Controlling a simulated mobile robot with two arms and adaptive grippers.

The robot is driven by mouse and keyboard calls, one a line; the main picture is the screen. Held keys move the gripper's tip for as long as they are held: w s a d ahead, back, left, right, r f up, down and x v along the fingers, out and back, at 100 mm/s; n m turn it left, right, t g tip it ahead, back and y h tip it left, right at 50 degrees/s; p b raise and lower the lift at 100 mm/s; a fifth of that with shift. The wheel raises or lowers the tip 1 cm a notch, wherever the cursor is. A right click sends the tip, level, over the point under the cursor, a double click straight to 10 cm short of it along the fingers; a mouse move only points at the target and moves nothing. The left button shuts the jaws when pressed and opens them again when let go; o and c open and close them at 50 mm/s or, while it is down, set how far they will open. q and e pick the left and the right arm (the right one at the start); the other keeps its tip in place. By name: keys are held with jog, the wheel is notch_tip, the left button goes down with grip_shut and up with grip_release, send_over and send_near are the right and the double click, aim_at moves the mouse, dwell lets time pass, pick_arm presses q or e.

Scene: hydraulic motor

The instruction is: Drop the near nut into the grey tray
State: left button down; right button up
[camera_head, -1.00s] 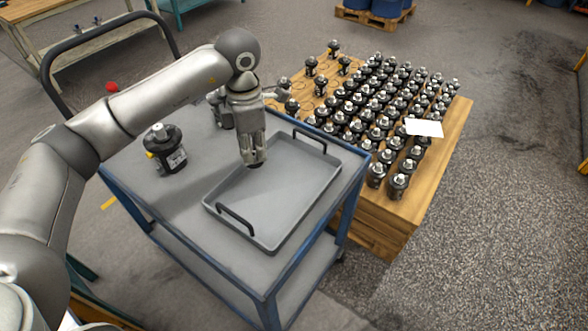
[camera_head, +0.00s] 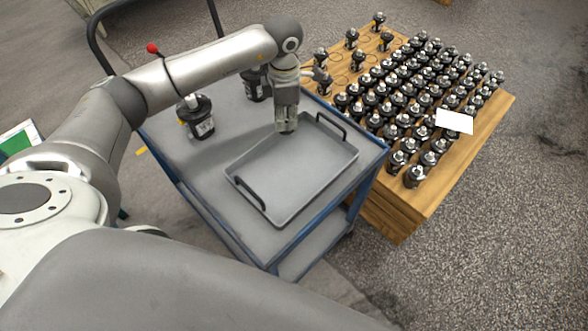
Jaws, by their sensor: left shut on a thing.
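My left gripper (camera_head: 286,128) hangs pointing down over the far left rim of the grey tray (camera_head: 292,180). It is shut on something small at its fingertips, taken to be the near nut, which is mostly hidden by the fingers. The tray lies flat on the cart top, has two black handles and looks empty. My right gripper is not in view.
The blue-framed cart (camera_head: 163,150) also carries a dark motor (camera_head: 197,120) left of the tray and another motor (camera_head: 256,86) behind my left arm. A wooden pallet (camera_head: 440,197) full of motors stands at right, with a white sheet (camera_head: 454,121) on it.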

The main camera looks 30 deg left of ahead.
pick_arm(q)
notch_tip(320, 180, down, 4)
jog(key=shift+f+b, duration=0.1)
jog(key=shift+b, duration=0.7)
jog(key=c, duration=1.3)
grip_release()
jog(key=shift+r, duration=0.2)
notch_tip(320, 180, up, 12)
jog(key=shift+f, duration=0.1)
